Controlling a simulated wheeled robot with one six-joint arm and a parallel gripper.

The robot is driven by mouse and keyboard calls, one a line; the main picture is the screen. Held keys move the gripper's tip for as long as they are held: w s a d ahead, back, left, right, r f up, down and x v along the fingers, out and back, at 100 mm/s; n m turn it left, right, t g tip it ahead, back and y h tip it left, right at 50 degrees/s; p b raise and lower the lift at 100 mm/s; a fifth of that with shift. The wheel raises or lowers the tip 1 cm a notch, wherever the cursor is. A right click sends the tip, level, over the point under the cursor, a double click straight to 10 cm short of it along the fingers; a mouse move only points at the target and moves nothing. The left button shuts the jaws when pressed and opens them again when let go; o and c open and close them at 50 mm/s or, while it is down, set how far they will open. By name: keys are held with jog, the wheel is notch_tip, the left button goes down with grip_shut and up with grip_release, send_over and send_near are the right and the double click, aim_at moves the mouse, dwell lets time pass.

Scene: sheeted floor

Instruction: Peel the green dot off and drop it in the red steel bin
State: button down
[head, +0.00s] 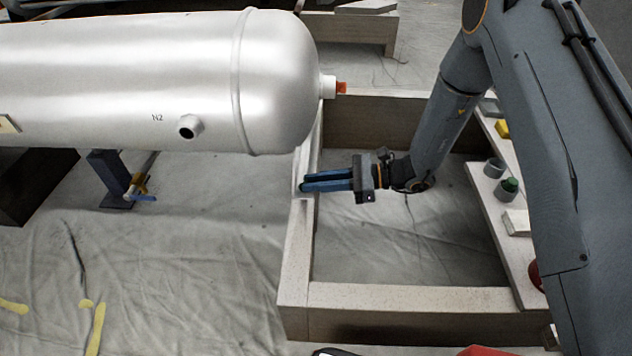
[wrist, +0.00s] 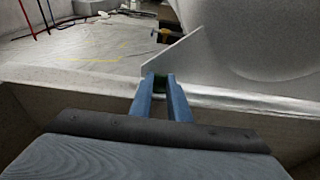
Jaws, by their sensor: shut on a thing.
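My gripper (head: 304,185) reaches left over the pale frame, below the rounded end of the white tank. In the wrist view its blue fingertips (wrist: 160,77) are close together on a small dark green thing (wrist: 160,87), which looks like the green dot. The fingers hide most of it, and the head view does not show it. A red object (head: 487,351) is cut off by the bottom edge of the head view; I cannot tell whether it is the red steel bin.
The white tank (head: 140,70) lies at upper left, with a stub valve facing me. The pale frame (head: 390,297) surrounds open sheeted floor. A shelf (head: 492,205) at right holds small cups. A thin pale panel (wrist: 175,52) stands just beyond my fingertips.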

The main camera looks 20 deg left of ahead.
jog(key=shift+r+p, duration=1.9)
jog(key=shift+r, duration=0.65)
notch_tip(320, 180, up, 4)
jog(key=p, duration=0.3)
jog(key=shift+f, duration=0.15)
jog(key=shift+d, duration=0.1)
dwell(1.2)
